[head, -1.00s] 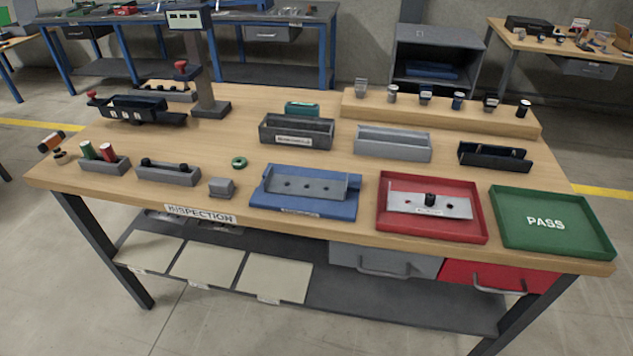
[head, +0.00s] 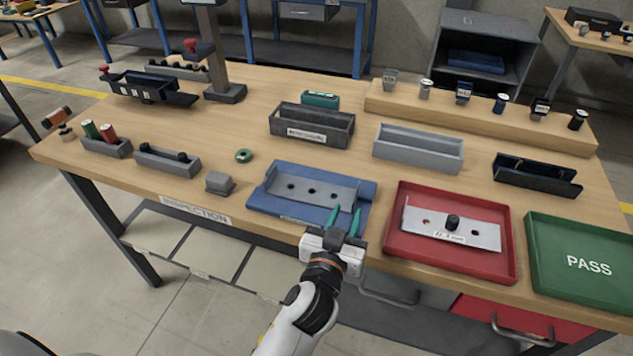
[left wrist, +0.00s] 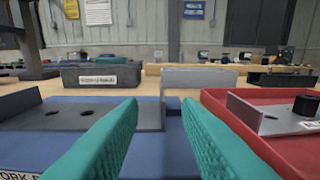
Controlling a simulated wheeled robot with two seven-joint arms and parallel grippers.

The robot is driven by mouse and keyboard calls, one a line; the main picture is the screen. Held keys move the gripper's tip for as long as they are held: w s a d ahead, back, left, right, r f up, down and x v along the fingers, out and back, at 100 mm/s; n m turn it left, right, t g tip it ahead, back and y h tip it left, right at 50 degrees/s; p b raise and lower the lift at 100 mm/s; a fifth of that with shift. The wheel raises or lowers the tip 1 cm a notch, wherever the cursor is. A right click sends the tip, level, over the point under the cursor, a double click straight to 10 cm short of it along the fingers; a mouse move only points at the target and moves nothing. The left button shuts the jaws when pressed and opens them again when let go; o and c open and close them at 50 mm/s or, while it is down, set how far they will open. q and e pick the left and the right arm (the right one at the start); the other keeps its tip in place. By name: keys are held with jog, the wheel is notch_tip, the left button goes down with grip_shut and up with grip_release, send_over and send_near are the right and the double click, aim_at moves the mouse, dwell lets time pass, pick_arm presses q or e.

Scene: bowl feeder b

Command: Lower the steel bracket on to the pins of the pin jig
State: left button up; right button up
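The fingers also fill the left wrist view (left wrist: 157,108). My right gripper is out of view.
A red tray (head: 398,246) right of the gripper holds a similar bracket (head: 470,232) with a black knob. A green PASS tray (head: 588,264) is further right. Bins stand behind.

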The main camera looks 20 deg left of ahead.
aim_at(358, 187)
pick_arm(q)
jog(key=w, duration=0.4)
jog(key=shift+w+p, duration=0.1)
jog(key=shift+p, duration=0.3)
jog(key=shift+w+d, duration=0.1)
jog(key=shift+w, duration=0.2)
jog(key=w, duration=0.3)
jog(key=w+p, duration=0.1)
jog(key=shift+w+d+f, duration=0.15)
jog(key=shift+f, duration=0.1)
jog(key=shift+w+f, duration=0.1)
jog(key=shift+w, duration=0.25)
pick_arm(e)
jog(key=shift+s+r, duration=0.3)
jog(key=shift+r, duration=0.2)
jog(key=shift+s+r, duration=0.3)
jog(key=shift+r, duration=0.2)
pick_arm(q)
jog(key=shift+s, duration=0.1)
jog(key=shift+c, duration=0.2)
grip_shut()
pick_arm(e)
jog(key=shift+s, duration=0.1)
